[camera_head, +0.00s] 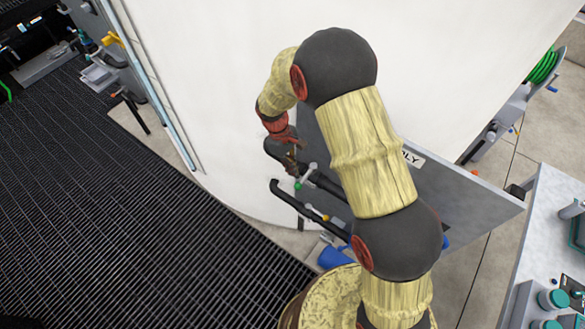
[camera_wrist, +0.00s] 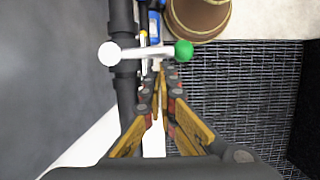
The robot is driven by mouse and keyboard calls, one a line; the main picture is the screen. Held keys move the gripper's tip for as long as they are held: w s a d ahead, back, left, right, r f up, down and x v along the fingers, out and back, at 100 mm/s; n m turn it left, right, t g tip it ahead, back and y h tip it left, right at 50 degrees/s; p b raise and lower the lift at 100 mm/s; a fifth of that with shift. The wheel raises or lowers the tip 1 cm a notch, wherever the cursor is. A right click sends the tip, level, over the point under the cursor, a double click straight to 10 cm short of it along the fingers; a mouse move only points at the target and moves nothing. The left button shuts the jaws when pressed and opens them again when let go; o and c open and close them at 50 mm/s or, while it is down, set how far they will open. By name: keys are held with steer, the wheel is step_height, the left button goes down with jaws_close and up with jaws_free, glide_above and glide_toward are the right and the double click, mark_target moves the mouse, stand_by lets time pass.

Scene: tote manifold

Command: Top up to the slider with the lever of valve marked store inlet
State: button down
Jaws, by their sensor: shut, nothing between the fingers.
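A valve lever with a green knob (camera_wrist: 184,50) and a pale round hub (camera_wrist: 109,54) sits on a black pipe (camera_wrist: 124,85) in the wrist view. The lever lies crosswise to the pipe. The same green knob (camera_head: 298,186) shows below my gripper in the head view. My gripper (camera_wrist: 161,70) is shut and empty, its fingertips close to the lever's bar between hub and knob. I cannot tell whether they touch it. A pale blue vertical tube (camera_head: 158,88) runs along the white tank (camera_head: 220,50). No slider is clearly visible, and no "store inlet" mark is readable.
A lower black pipe (camera_head: 300,205) has a yellow fitting. A blue object (camera_head: 333,257) is below. Dark grating (camera_head: 130,220) lies open at left.

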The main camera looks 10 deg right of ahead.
mark_target(302, 182)
steer(key=shift+s+d+n, duration=0.15)
steer(key=shift+s+n, duration=0.4)
steer(key=shift+n, duration=0.45)
steer(key=s+n, duration=0.1)
steer(key=s+d+n+t, duration=0.1)
steer(key=n, duration=0.1)
steer(key=n+h, duration=0.1)
steer(key=shift+s+d+n+t, duration=0.4)
steer(key=shift+s+d+n+t+y+p, duration=0.15)
steer(key=shift+s+d+n+t+p, duration=0.25)
steer(key=shift+d+n, duration=1)
steer(key=shift+s+d+n+t+y+p, duration=0.15)
steer(key=shift+d+n+t, duration=0.55)
steer(key=shift+n, duration=1.25)
steer(key=shift+s+d+n+t+y+p, duration=0.1)
steer(key=shift+s+d+n+t+p, duration=0.2)
steer(key=shift+d+n, duration=1.2)
steer(key=shift+a, duration=0.25)
